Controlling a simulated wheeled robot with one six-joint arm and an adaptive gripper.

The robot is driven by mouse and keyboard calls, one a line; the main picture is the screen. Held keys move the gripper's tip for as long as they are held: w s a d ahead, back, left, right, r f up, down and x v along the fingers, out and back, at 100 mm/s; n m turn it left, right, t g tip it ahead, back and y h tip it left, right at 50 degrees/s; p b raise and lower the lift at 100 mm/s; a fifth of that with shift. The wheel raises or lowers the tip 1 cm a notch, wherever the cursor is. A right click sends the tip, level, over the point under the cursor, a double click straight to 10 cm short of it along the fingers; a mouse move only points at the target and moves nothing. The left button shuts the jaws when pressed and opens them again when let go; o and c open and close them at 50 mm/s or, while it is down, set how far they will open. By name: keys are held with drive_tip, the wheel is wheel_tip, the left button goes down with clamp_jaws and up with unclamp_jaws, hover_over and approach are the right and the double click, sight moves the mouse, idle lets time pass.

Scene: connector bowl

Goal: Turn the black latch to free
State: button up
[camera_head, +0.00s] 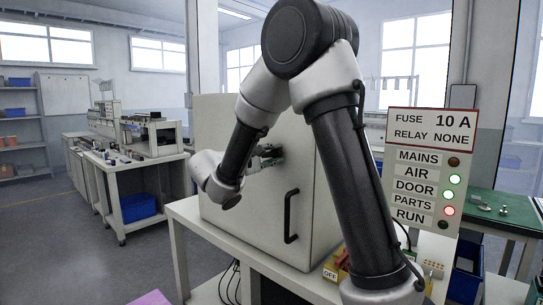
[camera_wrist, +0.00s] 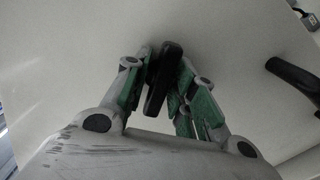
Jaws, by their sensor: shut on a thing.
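The black latch (camera_wrist: 163,80) is a dark elongated piece on the pale cabinet door. In the wrist view it lies between the green-padded fingers of my gripper (camera_wrist: 158,85), which is shut on it. The latch runs nearly up and down in that view, with a slight tilt. In the head view my gripper (camera_head: 270,152) reaches the upper part of the cabinet front (camera_head: 240,215), and the latch there is mostly hidden by the fingers. The black door handle (camera_head: 291,216) stands upright on the same door, below and right of my gripper. The door appears closed.
A sign panel (camera_head: 425,170) right of my arm reads fuse 10 A, relay none; the AIR and DOOR lamps glow green and PARTS red. In the wrist view the handle (camera_wrist: 292,80) is at right.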

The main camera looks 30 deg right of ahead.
drive_tip(key=n, duration=1.1)
drive_tip(key=shift+n, duration=1.9)
drive_tip(key=o, duration=0.8)
drive_tip(key=shift+a, duration=0.1)
drive_tip(key=v, duration=1.2)
drive_tip(key=shift+f, duration=0.1)
